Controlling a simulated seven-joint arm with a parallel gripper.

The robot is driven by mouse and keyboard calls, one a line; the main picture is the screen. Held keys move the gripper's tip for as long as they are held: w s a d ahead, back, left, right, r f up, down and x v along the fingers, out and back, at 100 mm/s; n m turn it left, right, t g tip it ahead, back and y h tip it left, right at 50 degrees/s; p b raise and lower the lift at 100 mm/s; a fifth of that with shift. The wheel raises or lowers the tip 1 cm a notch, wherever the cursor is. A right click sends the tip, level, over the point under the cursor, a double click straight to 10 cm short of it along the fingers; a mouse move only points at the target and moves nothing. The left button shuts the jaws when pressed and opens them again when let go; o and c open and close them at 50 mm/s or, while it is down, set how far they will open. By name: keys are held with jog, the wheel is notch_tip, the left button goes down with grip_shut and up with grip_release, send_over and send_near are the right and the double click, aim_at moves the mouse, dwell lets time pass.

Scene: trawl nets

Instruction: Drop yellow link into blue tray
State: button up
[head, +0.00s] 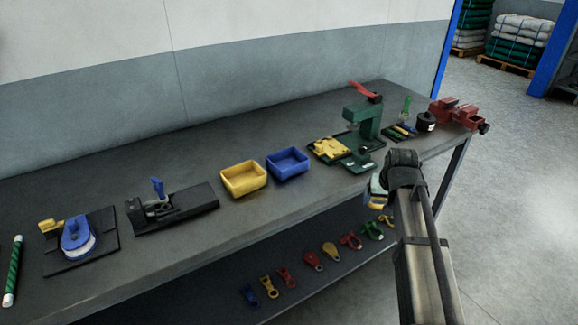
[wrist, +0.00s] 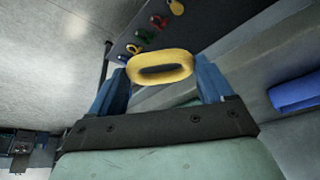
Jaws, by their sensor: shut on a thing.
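My gripper (wrist: 160,69) is shut on the yellow link (wrist: 160,56), an oval ring held between its two blue fingers in the wrist view. In the head view my gripper (head: 376,195) is mostly hidden behind my own arm, out by the bench's front edge, and the held link is hard to make out there. The blue tray (head: 288,169) stands on the bench to the left of my gripper, apart from it. Part of a blue object, likely that tray, shows at the right edge of the wrist view (wrist: 297,94).
A yellow tray (head: 243,187) stands left of the blue one. A green press (head: 362,122) is to the right, with a red vise (head: 457,113) beyond. Coloured links and hooks lie on the lower shelf (head: 230,305). Bare bench lies in front of the trays.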

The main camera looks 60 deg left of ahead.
jog(key=s+a+r+n+g, duration=0.15)
jog(key=s+a+r, duration=0.25)
jog(key=s+a, duration=0.6)
jog(key=s+a+r+n+t, duration=0.1)
jog(key=s+a+r+n, duration=0.15)
jog(key=s+a, duration=0.75)
jog(key=w+a+r+m, duration=0.2)
jog(key=w+a+m, duration=0.3)
jog(key=a, duration=0.5)
jog(key=shift+w+r+t, duration=0.4)
jog(key=shift+w+t, duration=0.05)
jog(key=shift+w, duration=0.45)
jog(key=shift+f, duration=2.95)
jog(key=o, duration=1.1)
jog(key=shift+d, duration=0.1)
jog(key=v, duration=1.3)
jog(key=shift+r, duration=0.45)
jog(key=shift+s, duration=0.1)
